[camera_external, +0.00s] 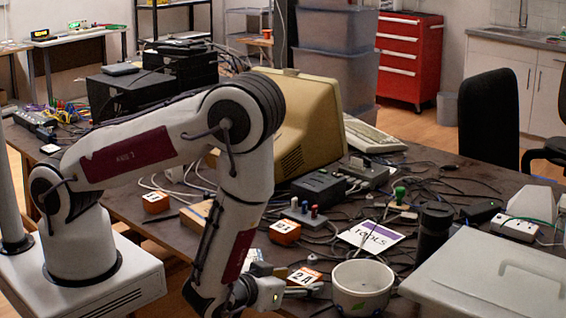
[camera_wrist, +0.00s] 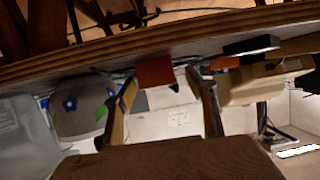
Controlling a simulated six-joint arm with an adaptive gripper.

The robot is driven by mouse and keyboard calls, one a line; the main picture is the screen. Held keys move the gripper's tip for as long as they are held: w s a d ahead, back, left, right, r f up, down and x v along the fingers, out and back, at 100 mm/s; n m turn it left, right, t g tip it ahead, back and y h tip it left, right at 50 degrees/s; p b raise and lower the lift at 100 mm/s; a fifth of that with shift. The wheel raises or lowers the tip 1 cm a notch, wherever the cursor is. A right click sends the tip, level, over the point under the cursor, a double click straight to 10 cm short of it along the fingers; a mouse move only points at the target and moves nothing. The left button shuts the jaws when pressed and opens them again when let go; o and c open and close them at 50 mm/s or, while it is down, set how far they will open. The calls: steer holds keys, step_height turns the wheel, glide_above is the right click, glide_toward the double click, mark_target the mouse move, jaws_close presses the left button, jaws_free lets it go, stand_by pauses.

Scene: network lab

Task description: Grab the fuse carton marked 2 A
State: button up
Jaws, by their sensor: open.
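The fuse carton marked 2 A (camera_external: 304,277) is a small orange box with a white label, near the table's front edge in the external view. My gripper (camera_external: 298,291) is low beside it, at the front, and partly overlaps it in the picture. In the wrist view my gripper (camera_wrist: 161,84) has its two fingers apart. An orange-red block (camera_wrist: 155,72) shows between and beyond the fingertips. Its label cannot be read there, and I cannot tell whether a finger touches it.
A white bowl (camera_external: 362,290) stands close to the right of the carton; a similar bowl shows in the wrist view (camera_wrist: 80,112). Other orange cartons sit behind (camera_external: 284,232) and farther left (camera_external: 155,202). A grey lidded box (camera_external: 490,285) is at right. Cables clutter the table.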

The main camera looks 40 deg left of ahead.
mark_target(306, 280)
steer(key=shift+x, duration=1.75)
steer(key=shift+d+r, duration=0.1)
steer(key=shift+d, duration=0.1)
steer(key=shift+c, duration=0.5)
steer(key=c, duration=1.2)
